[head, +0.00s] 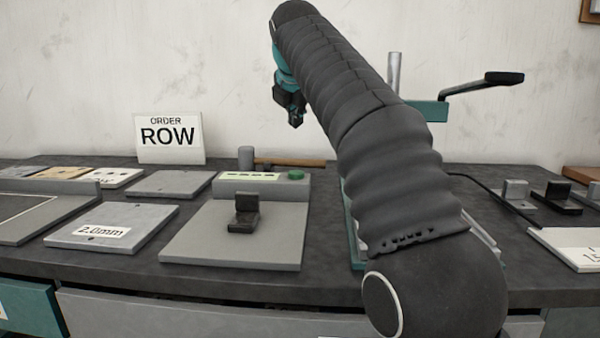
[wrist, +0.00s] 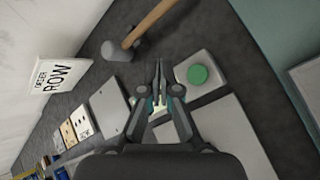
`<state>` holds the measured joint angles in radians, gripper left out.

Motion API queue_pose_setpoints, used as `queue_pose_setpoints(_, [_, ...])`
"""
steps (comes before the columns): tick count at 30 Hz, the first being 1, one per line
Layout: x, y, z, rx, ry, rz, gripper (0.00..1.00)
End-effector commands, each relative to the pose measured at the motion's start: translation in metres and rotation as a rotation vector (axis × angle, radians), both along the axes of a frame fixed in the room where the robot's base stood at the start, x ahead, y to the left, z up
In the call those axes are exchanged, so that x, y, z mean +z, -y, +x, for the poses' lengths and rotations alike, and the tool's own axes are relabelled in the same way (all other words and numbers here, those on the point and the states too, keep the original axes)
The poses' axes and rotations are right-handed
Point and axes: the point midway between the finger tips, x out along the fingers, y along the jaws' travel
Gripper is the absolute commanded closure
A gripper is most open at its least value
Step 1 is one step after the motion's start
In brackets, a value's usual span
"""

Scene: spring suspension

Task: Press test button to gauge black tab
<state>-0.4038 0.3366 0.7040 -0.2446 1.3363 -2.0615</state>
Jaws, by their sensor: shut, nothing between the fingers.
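The black tab (head: 244,213) is an L-shaped black piece standing on the grey plate of the gauge (head: 210,248). The green test button (head: 296,174) is at the right end of the raised block at the gauge's back; it also shows in the wrist view (wrist: 198,75). My gripper (head: 295,122) is in the air above the back of the gauge. In the wrist view my gripper (wrist: 160,64) is shut and empty, its fingertips appearing left of the green button, not touching it. The black tab is not visible in the wrist view.
A hammer (head: 290,162) lies behind the gauge. An ORDER ROW sign (head: 169,137) stands at the back. A plate marked 2.0mm (head: 112,228) lies left of the gauge. A teal lever press (head: 430,110) stands behind my arm. More tabs (head: 557,199) sit at the right.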

Motion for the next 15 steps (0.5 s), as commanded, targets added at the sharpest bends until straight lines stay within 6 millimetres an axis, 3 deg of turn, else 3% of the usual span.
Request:
queue_pose_setpoints(7, [-0.018, 0.002, -0.001, -0.002, -0.002, -0.001, 1.0])
queue_pose_setpoints(15, [-0.054, 0.003, 0.001, -0.004, 0.0, 0.0, 1.0])
